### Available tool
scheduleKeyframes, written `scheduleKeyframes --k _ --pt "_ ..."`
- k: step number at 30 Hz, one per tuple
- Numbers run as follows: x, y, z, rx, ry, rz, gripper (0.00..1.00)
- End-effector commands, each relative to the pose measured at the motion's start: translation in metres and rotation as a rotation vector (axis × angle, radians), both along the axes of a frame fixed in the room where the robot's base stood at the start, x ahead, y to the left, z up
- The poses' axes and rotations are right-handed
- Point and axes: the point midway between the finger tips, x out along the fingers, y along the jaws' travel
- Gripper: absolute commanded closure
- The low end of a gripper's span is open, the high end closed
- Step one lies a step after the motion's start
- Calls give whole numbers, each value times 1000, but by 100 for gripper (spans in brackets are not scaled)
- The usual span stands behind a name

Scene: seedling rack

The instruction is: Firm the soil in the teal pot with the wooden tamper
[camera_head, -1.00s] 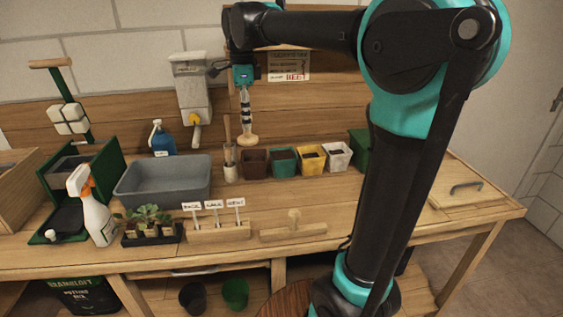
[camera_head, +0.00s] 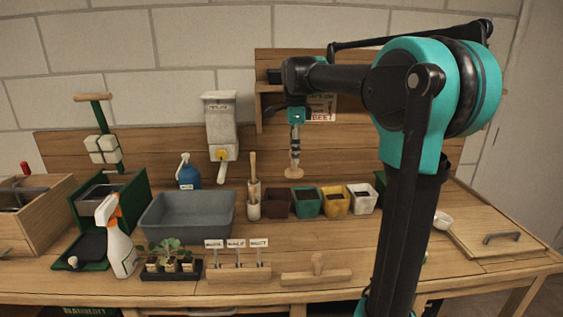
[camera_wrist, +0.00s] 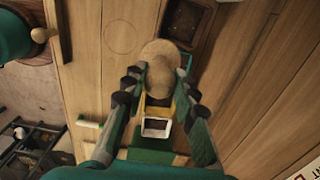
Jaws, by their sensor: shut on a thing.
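My gripper (camera_head: 295,140) is shut on the wooden tamper (camera_head: 294,171), which hangs with its round pale head downward. In the wrist view the tamper (camera_wrist: 160,58) shows between both fingers of my gripper (camera_wrist: 160,88). The teal pot (camera_head: 307,207) stands in the row of pots on the bench. In the head view the tamper head is above and slightly left of the teal pot, with a gap between them. In the wrist view the tamper covers most or all of the teal pot, so its soil is hidden there.
The brown pot (camera_head: 278,207) stands left of the teal pot; the yellow pot (camera_head: 336,207) and white pot (camera_head: 362,203) stand right.

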Motion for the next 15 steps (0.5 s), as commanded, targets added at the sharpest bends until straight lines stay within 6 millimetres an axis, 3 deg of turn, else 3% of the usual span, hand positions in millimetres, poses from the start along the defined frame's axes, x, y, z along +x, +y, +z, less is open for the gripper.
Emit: scheduleKeyframes --k 3,6,15 --pt "19 -31 -7 0 0 -6 96" --pt "27 -48 -11 0 1 -4 96" --pt "33 -58 -24 0 1 0 96"
